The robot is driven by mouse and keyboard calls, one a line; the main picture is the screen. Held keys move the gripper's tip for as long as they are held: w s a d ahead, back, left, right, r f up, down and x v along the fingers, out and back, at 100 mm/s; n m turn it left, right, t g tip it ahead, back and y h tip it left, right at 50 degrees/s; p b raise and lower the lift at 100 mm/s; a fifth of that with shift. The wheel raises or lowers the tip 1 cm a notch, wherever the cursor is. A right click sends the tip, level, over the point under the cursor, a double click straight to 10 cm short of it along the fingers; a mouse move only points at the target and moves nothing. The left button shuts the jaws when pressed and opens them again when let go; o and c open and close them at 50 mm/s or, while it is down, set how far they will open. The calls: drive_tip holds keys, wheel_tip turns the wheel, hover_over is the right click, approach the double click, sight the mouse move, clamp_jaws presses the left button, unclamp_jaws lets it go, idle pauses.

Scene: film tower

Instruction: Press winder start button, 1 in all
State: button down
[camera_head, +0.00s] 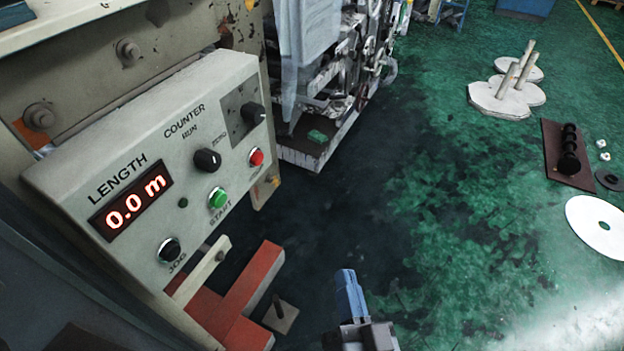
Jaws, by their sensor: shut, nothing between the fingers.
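The winder's control panel (75,160) is a pale grey box on the left, marked LENGTH COUNTER. The start button (217,198) is green, with the word START under it, and sits low on the panel's right half. The red digital display (131,202) reads 0.0 m. My gripper (347,280) is at the bottom centre, with its blue fingers shut and empty. It is to the right of the panel and below the green button in the picture, apart from both. Nothing covers the button.
On the panel, a red button (256,157), a black knob (207,160) and a black JOG button (169,250) are near the green one. An orange-red frame (240,300) stands below the panel. Green floor is open on the right, with a white disc (599,227) lying on it.

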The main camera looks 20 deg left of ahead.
sight(219, 199)
drive_tip(key=w+a+r+y, duration=0.1)
drive_tip(key=a+r, duration=0.1)
drive_tip(key=a, duration=0.3)
drive_tip(key=w+a+r+y, duration=0.1)
drive_tip(key=a+r, duration=0.1)
drive_tip(key=a, duration=0.4)
drive_tip(key=shift+w+a+g+p, duration=0.25)
drive_tip(key=shift+g+p, duration=0.05)
drive_tip(key=shift+g, duration=0.1)
drive_tip(key=a+p, duration=0.3)
drive_tip(key=a, duration=0.5)
drive_tip(key=shift+w+a, duration=0.35)
drive_tip(key=shift+a, duration=0.15)
idle(1.0)
drive_tip(key=shift+a, duration=0.25)
